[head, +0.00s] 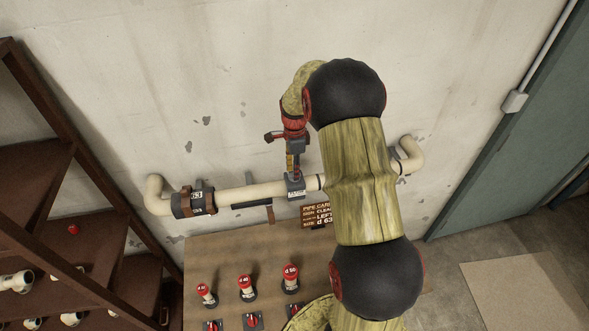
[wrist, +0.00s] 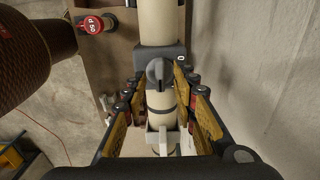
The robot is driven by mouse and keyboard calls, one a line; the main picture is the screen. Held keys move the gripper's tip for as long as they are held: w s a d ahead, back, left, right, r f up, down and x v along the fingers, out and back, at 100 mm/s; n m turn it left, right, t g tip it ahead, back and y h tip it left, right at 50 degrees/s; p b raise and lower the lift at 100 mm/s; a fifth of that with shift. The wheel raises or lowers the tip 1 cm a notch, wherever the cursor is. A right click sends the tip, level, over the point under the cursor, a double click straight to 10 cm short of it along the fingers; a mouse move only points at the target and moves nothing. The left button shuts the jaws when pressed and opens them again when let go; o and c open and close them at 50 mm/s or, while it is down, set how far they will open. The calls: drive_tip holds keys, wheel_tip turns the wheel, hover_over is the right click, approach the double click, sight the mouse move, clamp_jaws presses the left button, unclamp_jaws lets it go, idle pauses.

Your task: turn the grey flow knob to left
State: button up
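The grey flow knob (wrist: 157,74) sits on a dark grey valve block (wrist: 172,53) on the cream pipe. In the wrist view it lies between the tips of my gripper (wrist: 159,80), with a gap on each side. The two fingers, with yellow-orange pads, are apart. In the head view my gripper (head: 296,163) points down at the grey valve block (head: 296,188) on the wall pipe (head: 238,194). The knob itself cannot be made out there, and my arm hides part of the pipe to the right.
A brown bench (head: 222,252) below the pipe holds several red-topped fittings (head: 246,282). A small sign (head: 316,214) stands just below the pipe. A dark clamp-like fitting (head: 194,202) is at the pipe's left. A brown shelf (head: 100,219) stands at left, a green door (head: 510,150) at right.

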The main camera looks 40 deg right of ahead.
drive_tip(key=shift+f, duration=0.4)
clamp_jaws()
idle(0.4)
